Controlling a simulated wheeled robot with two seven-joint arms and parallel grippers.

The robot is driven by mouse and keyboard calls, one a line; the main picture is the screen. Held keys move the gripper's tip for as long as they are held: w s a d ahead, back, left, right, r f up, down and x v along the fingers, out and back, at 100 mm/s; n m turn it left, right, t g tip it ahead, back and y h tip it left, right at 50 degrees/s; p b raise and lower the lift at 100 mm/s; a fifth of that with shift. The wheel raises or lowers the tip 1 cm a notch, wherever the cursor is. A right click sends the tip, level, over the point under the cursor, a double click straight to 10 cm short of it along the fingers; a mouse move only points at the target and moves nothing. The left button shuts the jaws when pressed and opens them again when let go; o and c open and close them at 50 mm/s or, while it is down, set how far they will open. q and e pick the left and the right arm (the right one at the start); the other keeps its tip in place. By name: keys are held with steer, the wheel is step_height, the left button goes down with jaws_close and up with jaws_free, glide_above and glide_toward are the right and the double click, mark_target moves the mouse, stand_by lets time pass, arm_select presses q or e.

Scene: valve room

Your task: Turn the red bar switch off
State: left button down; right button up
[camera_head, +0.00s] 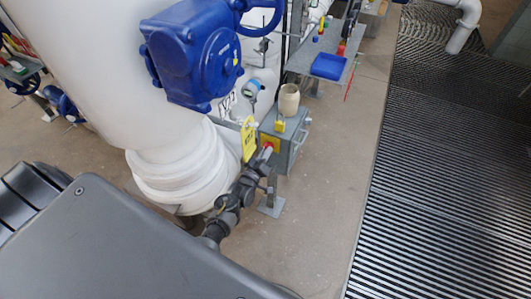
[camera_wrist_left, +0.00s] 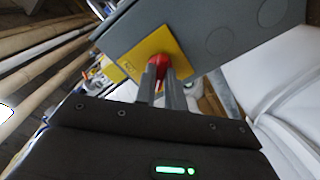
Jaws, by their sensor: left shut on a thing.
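The red bar switch (camera_wrist_left: 158,61) sits on a yellow plate (camera_wrist_left: 178,48) on the face of a grey box (camera_wrist_left: 215,30) in the left wrist view. My left gripper (camera_wrist_left: 160,76) is shut on the switch, and its fingers hide part of it. In the head view the grey box (camera_head: 293,146) stands on a post beside the big white pipe. A bit of the yellow plate (camera_head: 274,141) shows there beside my left gripper (camera_head: 266,154). The bar's exact angle is hard to tell. My right gripper is in neither view.
A yellow tag (camera_head: 248,138) hangs close to my left gripper. A beige cup-like thing (camera_head: 289,100) is at the box top. The white pipe (camera_head: 120,75) with a blue valve actuator (camera_head: 192,52) stands left. A table (camera_head: 301,62) holds a blue tray (camera_head: 328,66). Floor right of the box is clear.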

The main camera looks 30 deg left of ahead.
arm_select(q)
steer(key=shift+n, duration=0.3)
stand_by(0.4)
steer(key=c, duration=1.5)
jaws_free()
steer(key=shift+s, duration=0.15)
steer(key=s, duration=1)
steer(key=shift+s+d, duration=0.3)
steer(key=shift+d, duration=0.05)
